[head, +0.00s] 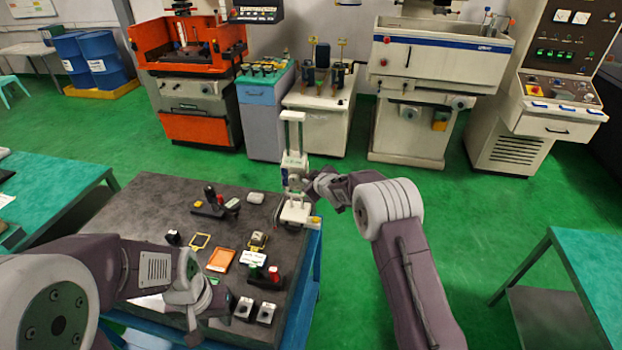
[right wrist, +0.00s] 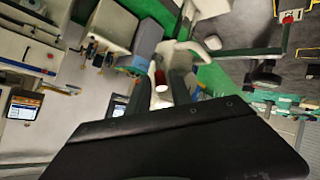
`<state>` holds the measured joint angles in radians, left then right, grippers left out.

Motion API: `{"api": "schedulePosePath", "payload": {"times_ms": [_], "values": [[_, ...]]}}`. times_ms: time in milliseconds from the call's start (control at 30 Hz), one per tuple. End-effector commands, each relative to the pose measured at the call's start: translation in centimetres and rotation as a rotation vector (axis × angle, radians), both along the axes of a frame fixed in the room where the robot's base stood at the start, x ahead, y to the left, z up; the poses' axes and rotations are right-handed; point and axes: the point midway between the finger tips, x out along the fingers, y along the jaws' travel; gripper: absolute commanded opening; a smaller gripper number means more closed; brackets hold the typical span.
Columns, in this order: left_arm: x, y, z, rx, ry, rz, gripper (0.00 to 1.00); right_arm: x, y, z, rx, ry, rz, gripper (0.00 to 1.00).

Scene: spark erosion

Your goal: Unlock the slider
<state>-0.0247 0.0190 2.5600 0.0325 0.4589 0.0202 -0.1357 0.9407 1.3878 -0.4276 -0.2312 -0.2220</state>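A white height gauge (head: 294,165) stands upright at the table's back right corner, with two pale columns on a white base. Its slider (head: 294,165) sits part way up the columns. My right gripper (head: 314,186) is at the right side of the gauge, close to the slider; its tips are small here. In the right wrist view its two dark fingers (right wrist: 163,88) are apart, with a small red-tipped pale part (right wrist: 160,77) between them. I cannot tell if they touch it. My left gripper (head: 205,308) is over the table's front edge, away from the gauge; its finger gap is unclear.
The dark tabletop (head: 150,205) carries an orange tray (head: 221,260), red and green handled pieces (head: 263,273), metal blocks (head: 255,311) and other small items. Green benches stand at left and right (head: 590,265). Machines line the back wall.

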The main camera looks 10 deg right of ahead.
Motion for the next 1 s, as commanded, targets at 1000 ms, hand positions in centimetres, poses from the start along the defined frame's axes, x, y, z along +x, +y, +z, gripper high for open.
{"api": "schedulePosePath", "payload": {"times_ms": [1000], "values": [[0.0, 0.0, -3.6, 0.0, 0.0, 0.0, 0.36, -7.5, -1.9, 4.6, -0.001, -0.002, 0.0, 0.38]]}}
